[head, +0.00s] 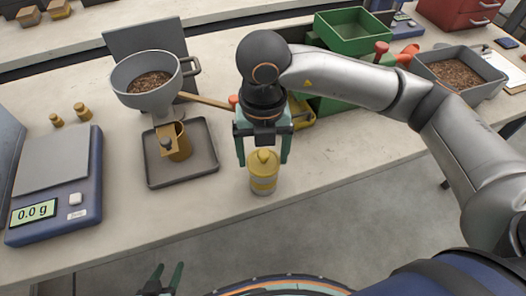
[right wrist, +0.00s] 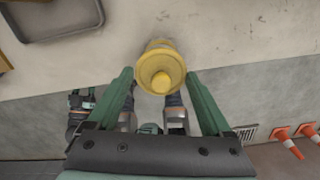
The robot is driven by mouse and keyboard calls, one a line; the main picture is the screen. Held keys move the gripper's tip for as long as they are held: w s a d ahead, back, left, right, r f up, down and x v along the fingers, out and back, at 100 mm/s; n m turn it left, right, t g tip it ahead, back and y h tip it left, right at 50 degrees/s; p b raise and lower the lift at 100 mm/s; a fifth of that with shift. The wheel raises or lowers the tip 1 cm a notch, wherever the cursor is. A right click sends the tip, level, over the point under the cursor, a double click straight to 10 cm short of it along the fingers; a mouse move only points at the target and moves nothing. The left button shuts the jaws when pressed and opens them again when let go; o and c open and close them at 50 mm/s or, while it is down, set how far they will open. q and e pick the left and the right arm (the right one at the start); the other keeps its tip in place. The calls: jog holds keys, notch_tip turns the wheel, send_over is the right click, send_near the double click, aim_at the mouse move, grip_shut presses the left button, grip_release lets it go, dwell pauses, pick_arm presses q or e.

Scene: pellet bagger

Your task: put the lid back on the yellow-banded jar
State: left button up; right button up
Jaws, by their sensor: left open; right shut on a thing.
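The yellow-banded jar (head: 263,187) stands upright near the front edge of the bench, right of the dark tray. Its yellow lid (head: 263,162), with a round knob, is at the jar's mouth, in line with it; I cannot tell whether it is fully seated. My right gripper (head: 264,160) points down over the jar, one finger on each side of the lid, shut on it. In the right wrist view the lid (right wrist: 161,70) sits between the fingertips (right wrist: 160,74) and hides most of the jar. My left gripper (head: 163,279) is open and empty, low in front of the bench.
The dark tray (head: 206,172) with a brass cup (head: 180,146) stands left of the jar, under a grey hopper (head: 147,92) of pellets. A blue scale (head: 85,205) reading 0.0 g is at far left. Green bins (head: 340,42) and a grey pellet bin (head: 485,88) are behind right.

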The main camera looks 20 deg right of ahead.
jog(key=shift+f+b, duration=0.2)
jog(key=shift+b, duration=0.4)
dwell(0.8)
dwell(0.3)
jog(key=o, duration=1.1)
jog(key=shift+r, duration=0.2)
jog(key=shift+r+p, duration=2.25)
jog(key=shift+r, duration=1.15)
jog(key=shift+c, duration=0.2)
grip_shut()
